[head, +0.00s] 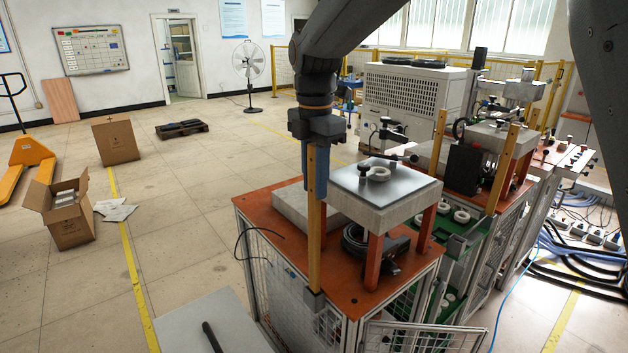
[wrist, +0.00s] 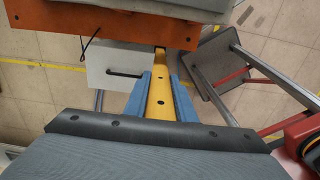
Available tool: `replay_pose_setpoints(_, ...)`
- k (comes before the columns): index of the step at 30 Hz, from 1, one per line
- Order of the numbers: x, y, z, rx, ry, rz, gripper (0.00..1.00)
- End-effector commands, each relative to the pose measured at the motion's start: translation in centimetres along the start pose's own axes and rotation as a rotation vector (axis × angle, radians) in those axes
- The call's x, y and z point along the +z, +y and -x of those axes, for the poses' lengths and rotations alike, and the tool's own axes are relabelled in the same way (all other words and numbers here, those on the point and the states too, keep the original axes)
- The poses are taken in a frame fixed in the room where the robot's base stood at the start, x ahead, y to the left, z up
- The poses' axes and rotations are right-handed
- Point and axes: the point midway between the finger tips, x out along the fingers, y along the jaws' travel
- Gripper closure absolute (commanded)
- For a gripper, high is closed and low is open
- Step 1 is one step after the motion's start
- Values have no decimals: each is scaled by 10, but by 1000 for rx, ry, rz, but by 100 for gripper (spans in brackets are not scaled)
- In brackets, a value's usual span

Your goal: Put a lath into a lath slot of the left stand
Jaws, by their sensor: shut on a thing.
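My gripper (head: 317,190) has blue fingers pointing down and is shut on a yellow wooden lath (head: 314,250). The lath stands about upright in the head view. In the wrist view the lath (wrist: 160,95) runs between both blue fingers, with dark holes along it. The left stand (head: 262,214) has an orange top and a metal frame. The lath's lower end meets a grey bracket (head: 314,300) at the stand's front edge. In the wrist view its far end is at a dark notch in the orange edge (wrist: 120,30). I cannot tell how deep it sits.
A grey plate (head: 385,181) on orange legs stands on the left stand, close right of the lath. Another stand with upright laths (head: 503,158) is further right. A light grey surface (head: 215,325) with a black handle is in front. Open floor (head: 185,215) lies left.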

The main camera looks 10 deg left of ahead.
Motion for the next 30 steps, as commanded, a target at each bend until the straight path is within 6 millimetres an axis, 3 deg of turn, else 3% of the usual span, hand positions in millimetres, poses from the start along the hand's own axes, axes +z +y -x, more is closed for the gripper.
replay_pose_setpoints(30, 1, 0, -10, 0, 0, 0, 100)
